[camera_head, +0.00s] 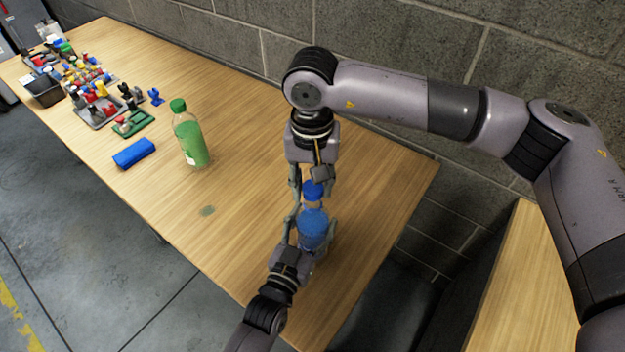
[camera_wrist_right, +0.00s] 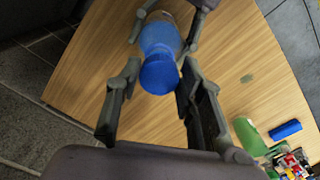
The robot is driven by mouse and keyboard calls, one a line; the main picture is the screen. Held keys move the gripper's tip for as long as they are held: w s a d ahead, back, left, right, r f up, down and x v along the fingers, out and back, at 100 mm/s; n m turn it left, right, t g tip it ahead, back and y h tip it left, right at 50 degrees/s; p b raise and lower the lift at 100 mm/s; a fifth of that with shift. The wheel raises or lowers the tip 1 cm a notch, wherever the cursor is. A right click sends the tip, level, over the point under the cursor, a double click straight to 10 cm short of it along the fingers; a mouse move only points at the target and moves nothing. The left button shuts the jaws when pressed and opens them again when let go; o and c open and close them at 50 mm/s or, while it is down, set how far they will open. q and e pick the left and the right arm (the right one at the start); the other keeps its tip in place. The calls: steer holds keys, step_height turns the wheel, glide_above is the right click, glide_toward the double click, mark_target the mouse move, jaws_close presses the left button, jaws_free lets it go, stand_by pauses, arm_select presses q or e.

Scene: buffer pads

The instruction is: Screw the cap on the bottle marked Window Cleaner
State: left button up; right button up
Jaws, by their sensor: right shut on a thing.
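A clear bottle with blue liquid (camera_head: 313,230) stands upright near the front of the table; its label is not readable. My left gripper (camera_head: 305,228) is closed around its body, one finger on each side. My right gripper (camera_head: 312,184) points down from above, shut on a blue cap (camera_head: 313,190) at the bottle's neck. In the right wrist view the cap (camera_wrist_right: 158,76) shows between the right fingers (camera_wrist_right: 155,95), in line with the bottle (camera_wrist_right: 160,38). I cannot tell whether the cap is seated on the thread.
A green bottle (camera_head: 190,138) with a green cap stands to the left. A blue block (camera_head: 134,153), a green tray (camera_head: 135,123) and trays of coloured parts (camera_head: 97,104) lie farther left. A block wall (camera_head: 240,38) runs behind the table (camera_head: 235,185).

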steer(key=shift+f, duration=0.1)
steer(key=shift+f, duration=0.8)
steer(key=shift+f, duration=0.55)
